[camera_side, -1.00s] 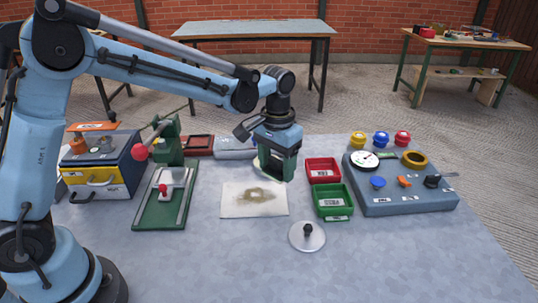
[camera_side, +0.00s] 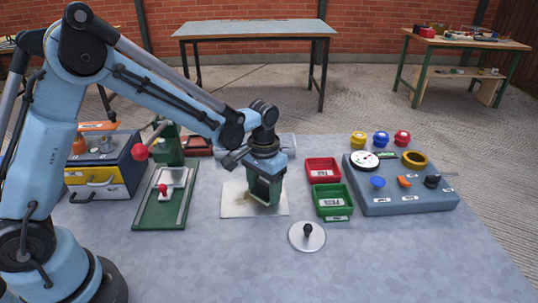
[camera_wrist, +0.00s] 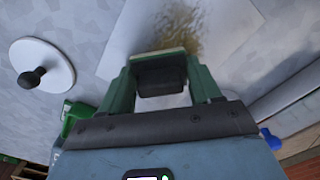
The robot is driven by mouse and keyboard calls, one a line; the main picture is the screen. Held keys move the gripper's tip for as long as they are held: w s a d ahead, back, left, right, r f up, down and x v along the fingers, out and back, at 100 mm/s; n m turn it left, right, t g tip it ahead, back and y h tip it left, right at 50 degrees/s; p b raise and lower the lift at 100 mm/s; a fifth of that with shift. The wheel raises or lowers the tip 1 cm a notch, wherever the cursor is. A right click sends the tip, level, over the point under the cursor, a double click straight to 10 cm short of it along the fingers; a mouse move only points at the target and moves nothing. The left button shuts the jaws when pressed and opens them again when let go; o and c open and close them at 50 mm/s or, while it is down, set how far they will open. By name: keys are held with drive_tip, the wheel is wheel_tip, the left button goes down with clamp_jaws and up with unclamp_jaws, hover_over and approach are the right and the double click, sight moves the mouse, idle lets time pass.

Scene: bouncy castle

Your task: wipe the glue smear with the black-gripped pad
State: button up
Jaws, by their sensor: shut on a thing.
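My gripper (camera_side: 264,203) is over the white plate (camera_side: 231,209) on the grey table. In the wrist view its green fingers (camera_wrist: 162,82) are shut on the black grip of the pad (camera_wrist: 159,54), whose pale yellowish edge shows beyond the grip. The brown glue smear (camera_wrist: 182,24) lies just ahead of the pad in the wrist view. In the side view my gripper hides most of the smear (camera_side: 242,197), and only its left part shows. I cannot tell whether the pad touches the plate.
A white disc with a black knob (camera_side: 306,238) lies in front of the plate. Red (camera_side: 323,169) and green (camera_side: 332,201) bins stand at right, beside a blue-grey control panel (camera_side: 400,202). A green lever press (camera_side: 150,212) stands at left. The front table area is clear.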

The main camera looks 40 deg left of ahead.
sight(233, 199)
drive_tip(key=shift+s+a, duration=2.75)
drive_tip(key=shift+w+d, duration=3.7)
drive_tip(key=shift+s+d, duration=0.1)
drive_tip(key=shift+d, duration=0.15)
drive_tip(key=shift+s+a, duration=3.7)
drive_tip(key=shift+s, duration=0.05)
drive_tip(key=shift+w+d, duration=3.75)
drive_tip(key=shift+d, duration=0.05)
wheel_tip(233, 199, up, 8)
drive_tip(key=shift+s+a, duration=0.1)
